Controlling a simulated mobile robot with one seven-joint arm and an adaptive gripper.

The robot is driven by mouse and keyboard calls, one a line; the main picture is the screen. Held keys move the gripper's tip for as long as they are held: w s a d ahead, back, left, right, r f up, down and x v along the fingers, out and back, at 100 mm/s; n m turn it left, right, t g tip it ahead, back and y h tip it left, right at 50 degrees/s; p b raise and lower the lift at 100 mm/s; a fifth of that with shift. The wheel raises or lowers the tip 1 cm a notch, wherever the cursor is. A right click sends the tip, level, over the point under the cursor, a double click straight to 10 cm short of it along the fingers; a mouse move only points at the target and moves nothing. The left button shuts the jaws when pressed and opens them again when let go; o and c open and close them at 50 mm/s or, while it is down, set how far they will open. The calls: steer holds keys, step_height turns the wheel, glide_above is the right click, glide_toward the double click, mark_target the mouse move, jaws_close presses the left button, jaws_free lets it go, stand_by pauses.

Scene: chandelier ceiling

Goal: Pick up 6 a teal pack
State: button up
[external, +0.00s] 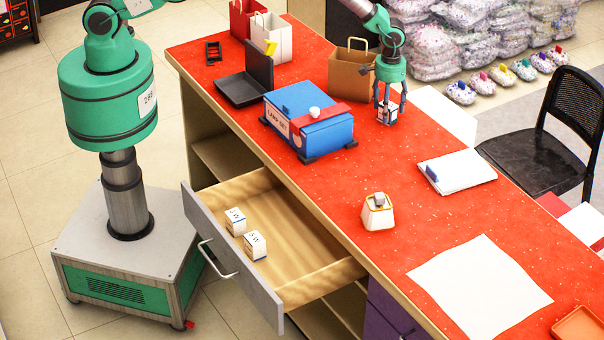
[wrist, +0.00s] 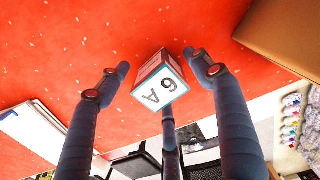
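A small box-shaped pack (wrist: 160,83) with a white face marked "6" and "A" and teal edging shows in the wrist view. In the external view the pack (external: 387,113) appears to stand on the red counter (external: 330,190), partly hidden by fingers. My gripper (wrist: 155,78) has its three dark fingers spread around it. There is a clear gap at the left finger; the right fingertip is close to the pack, and I cannot tell if it touches. In the external view my gripper (external: 389,110) points down over the pack.
A brown paper bag (external: 349,72) stands close left of my gripper. A blue box with a red band (external: 309,120) is further left. An open drawer (external: 300,245) holds two small white packs. A white notepad (external: 457,171) lies to the right; counter between is clear.

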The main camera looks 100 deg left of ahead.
steer(key=c, duration=1.2)
steer(key=shift+r, duration=0.1)
steer(key=shift+r, duration=4.95)
